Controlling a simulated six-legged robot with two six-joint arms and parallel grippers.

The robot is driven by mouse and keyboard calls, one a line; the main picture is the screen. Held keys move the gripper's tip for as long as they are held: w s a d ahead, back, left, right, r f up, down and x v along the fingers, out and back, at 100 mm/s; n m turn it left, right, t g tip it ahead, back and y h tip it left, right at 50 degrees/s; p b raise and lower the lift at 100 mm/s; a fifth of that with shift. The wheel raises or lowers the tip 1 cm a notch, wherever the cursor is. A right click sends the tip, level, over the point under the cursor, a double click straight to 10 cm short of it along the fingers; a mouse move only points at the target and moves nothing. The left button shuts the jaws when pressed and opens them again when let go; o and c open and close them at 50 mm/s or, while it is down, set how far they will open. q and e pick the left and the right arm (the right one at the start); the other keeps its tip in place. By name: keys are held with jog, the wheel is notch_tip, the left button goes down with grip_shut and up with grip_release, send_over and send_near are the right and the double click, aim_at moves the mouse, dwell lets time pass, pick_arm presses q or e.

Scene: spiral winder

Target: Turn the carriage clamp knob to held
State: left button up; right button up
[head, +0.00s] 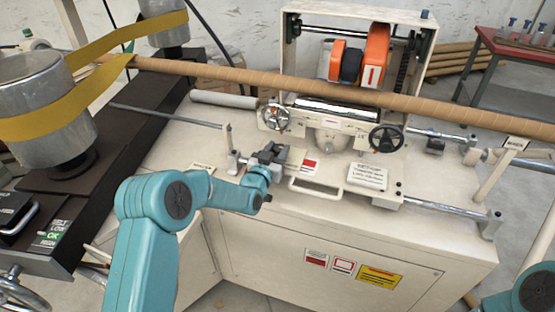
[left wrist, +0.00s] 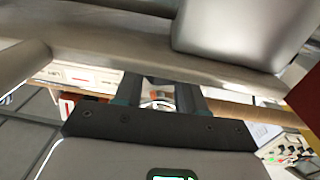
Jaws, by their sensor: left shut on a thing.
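The carriage (head: 330,192) is a cream plate with a loop handle, riding on steel rods on the front of the winder. My left gripper (head: 275,152) is at the carriage's left end, beside a red and white label (head: 309,167). It is shut on a small part there, seemingly the carriage clamp knob, which my gripper mostly hides. In the left wrist view, a small pale part shows between the dark fingers (left wrist: 158,100). The knob's setting cannot be read. My right gripper is out of view; only part of that arm shows at the lower right.
A silver handwheel (head: 275,117) and a black handwheel (head: 386,139) stand just behind the carriage. A long brown tube (head: 250,77) crosses behind them. A small post (head: 228,140) stands left of my gripper. A set-up card (head: 367,176) lies on the carriage's right.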

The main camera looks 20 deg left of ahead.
pick_arm(q)
jog(key=b, duration=0.1)
jog(key=m+h, duration=0.1)
jog(key=h+b, duration=0.1)
jog(key=shift+a+f+m+b, duration=0.25)
jog(key=shift+f+m+b, duration=0.05)
jog(key=shift+r+m+g+h+b, duration=0.15)
jog(key=shift+m+g+h+b, duration=0.2)
jog(key=shift+h, duration=0.35)
jog(key=shift+r+m+h, duration=0.1)
jog(key=shift+m+h, duration=0.25)
jog(key=shift+h, duration=0.25)
jog(key=shift+w+a+r+m+g+h+p, duration=0.1)
jog(key=shift+m+g+h+p, duration=0.05)
jog(key=shift+m+g+h, duration=0.2)
jog(key=shift+a+r+m+g+h+p, duration=0.15)
jog(key=shift+m+g+h, duration=0.1)
jog(key=shift+h, duration=0.2)
jog(key=shift+d+m+g+h+p, duration=0.1)
jog(key=shift+m+g+h+p, duration=0.45)
jog(key=shift+h, duration=0.35)
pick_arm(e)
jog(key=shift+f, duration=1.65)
pick_arm(q)
jog(key=o, duration=1.1)
jog(key=shift+f, duration=0.1)
